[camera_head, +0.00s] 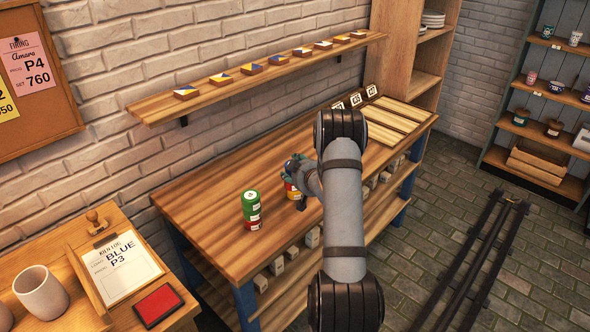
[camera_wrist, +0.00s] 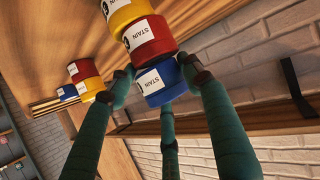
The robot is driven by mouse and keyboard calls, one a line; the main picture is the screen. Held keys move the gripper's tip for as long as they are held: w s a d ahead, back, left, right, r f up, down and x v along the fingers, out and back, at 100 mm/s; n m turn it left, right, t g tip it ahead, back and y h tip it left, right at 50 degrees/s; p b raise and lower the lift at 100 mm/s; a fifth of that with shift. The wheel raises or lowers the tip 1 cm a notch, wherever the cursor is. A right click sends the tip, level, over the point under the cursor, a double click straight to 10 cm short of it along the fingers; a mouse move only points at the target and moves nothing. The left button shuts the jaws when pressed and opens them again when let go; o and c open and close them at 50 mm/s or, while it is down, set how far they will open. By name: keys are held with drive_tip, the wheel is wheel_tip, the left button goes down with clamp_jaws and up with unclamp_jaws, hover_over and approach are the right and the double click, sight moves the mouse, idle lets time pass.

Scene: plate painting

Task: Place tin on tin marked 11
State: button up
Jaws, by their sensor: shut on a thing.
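My gripper (camera_head: 295,171) is above the wooden table. In the wrist view, its green fingers (camera_wrist: 168,95) are shut around a blue tin (camera_wrist: 161,82) with a white STAIN label. The blue tin is close against a red tin (camera_wrist: 150,42), and a yellow tin (camera_wrist: 122,12) lies beyond the red one. Whether the blue tin rests on the red one or is just apart is unclear. In the head view, this stack (camera_head: 291,190) is partly hidden by my gripper. No number 11 can be read on any tin.
A stack of green tins over a red one (camera_head: 250,208) stands left of my gripper. Other red, yellow and blue tins (camera_wrist: 83,70) show in the wrist view. A wall shelf (camera_head: 225,88) with tiles hangs behind. Slatted boards (camera_head: 395,118) lie at the table's right.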

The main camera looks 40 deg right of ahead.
drive_tip(key=shift+f+b, duration=0.3)
drive_tip(key=shift+b, duration=0.15)
drive_tip(key=shift+s+f, duration=0.1)
drive_tip(key=shift+f, duration=0.1)
drive_tip(key=shift+s+a+f+b, duration=0.1)
drive_tip(key=shift+f+b, duration=0.1)
drive_tip(key=shift+b, duration=0.25)
drive_tip(key=o, duration=1.1)
drive_tip(key=shift+f, duration=0.15)
drive_tip(key=shift+o, duration=1.2)
drive_tip(key=shift+r, duration=0.25)
